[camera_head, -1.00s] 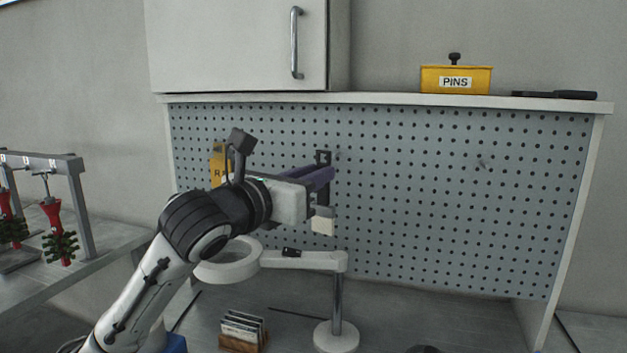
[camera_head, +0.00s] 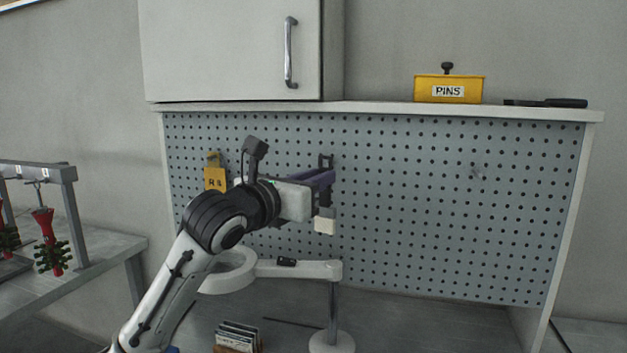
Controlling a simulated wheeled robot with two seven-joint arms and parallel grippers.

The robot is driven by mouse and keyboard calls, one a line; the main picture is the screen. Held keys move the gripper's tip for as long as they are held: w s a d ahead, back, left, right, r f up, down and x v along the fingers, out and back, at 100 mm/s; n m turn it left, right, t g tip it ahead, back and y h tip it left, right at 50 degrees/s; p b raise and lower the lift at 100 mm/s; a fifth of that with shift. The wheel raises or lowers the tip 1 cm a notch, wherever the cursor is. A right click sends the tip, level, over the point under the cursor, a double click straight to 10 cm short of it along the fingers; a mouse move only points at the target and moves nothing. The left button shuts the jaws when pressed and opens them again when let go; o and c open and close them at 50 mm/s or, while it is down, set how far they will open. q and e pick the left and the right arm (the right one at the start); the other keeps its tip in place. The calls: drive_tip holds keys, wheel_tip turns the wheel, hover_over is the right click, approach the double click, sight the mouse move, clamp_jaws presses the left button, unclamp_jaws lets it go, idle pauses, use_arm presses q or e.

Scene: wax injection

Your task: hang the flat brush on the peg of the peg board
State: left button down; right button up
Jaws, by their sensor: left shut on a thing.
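My left gripper (camera_head: 318,181) is shut on the flat brush (camera_head: 325,224) and holds it upright in front of the peg board (camera_head: 420,200). The brush's pale bristle end hangs below the purple fingers, and its dark, looped handle top shows above them. The fingers hide the middle of the handle. A small peg (camera_head: 476,170) shows on the right part of the board, apart from the brush. I cannot tell whether another peg is behind the brush's loop. My right gripper is not in view.
A ring lamp (camera_head: 300,268) stands below my left arm. A shelf above holds a yellow PINS box (camera_head: 449,88) and a dark tool (camera_head: 545,103). A rack with red and green pieces (camera_head: 50,245) stands left.

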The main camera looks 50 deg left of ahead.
use_arm(q)
drive_tip(key=w+a, duration=0.2)
drive_tip(key=w, duration=0.1)
drive_tip(key=shift+w, duration=0.15)
drive_tip(key=shift+w+a+f, duration=0.2)
drive_tip(key=shift+w+f, duration=0.2)
drive_tip(key=shift+f, duration=0.1)
drive_tip(key=shift+f, duration=0.1)
idle(0.5)
drive_tip(key=c, duration=1.5)
unclamp_jaws()
drive_tip(key=shift+c, duration=0.2)
